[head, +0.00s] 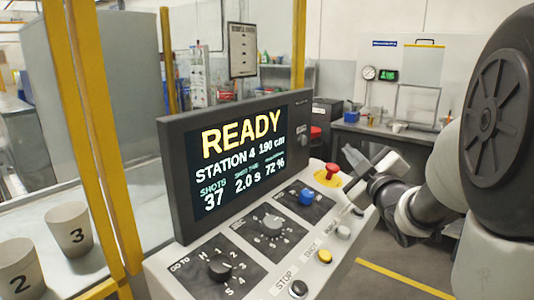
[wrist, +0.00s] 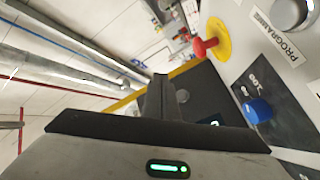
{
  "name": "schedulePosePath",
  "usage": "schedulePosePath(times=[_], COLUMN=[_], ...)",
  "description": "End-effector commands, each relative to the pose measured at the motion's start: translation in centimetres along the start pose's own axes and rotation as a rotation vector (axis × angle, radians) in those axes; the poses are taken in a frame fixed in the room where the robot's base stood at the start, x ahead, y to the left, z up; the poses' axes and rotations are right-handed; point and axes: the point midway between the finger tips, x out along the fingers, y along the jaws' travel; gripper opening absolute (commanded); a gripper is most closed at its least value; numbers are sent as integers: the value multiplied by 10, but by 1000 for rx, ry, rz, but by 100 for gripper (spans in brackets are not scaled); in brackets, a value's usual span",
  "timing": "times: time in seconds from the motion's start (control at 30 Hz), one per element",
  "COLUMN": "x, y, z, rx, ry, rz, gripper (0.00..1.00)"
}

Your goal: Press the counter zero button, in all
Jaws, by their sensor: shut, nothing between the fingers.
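The control panel (head: 175,270) carries a screen (head: 240,150) reading READY, STATION 4, SHOTS 37, 2.0 s and 72 %. Along the right edge are a black STOP button (head: 298,288), a yellow button (head: 325,256) and pale buttons (head: 343,232). I cannot tell from the labels which one is the counter zero button. My gripper (head: 355,157) is shut and empty beyond the panel's far right edge, apart from the controls. Its fingers (wrist: 158,97) also show in the wrist view.
A red mushroom button (head: 331,171) on a yellow plate stands close to my gripper. It also shows in the wrist view (wrist: 205,46). Yellow posts (head: 95,140) and cups (head: 70,229) are at the left. A bench (head: 390,130) stands behind. The floor at right is clear.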

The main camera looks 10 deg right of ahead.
Motion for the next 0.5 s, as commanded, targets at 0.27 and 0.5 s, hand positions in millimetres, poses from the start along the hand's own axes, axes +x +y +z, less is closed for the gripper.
schedulePosePath(times=[0.27, 0.5], x=[0, 10], y=[1, -6], z=[-2, -9], rx=[1, 2], ry=[3, 5], rz=[1, -1], gripper=[0, 0])
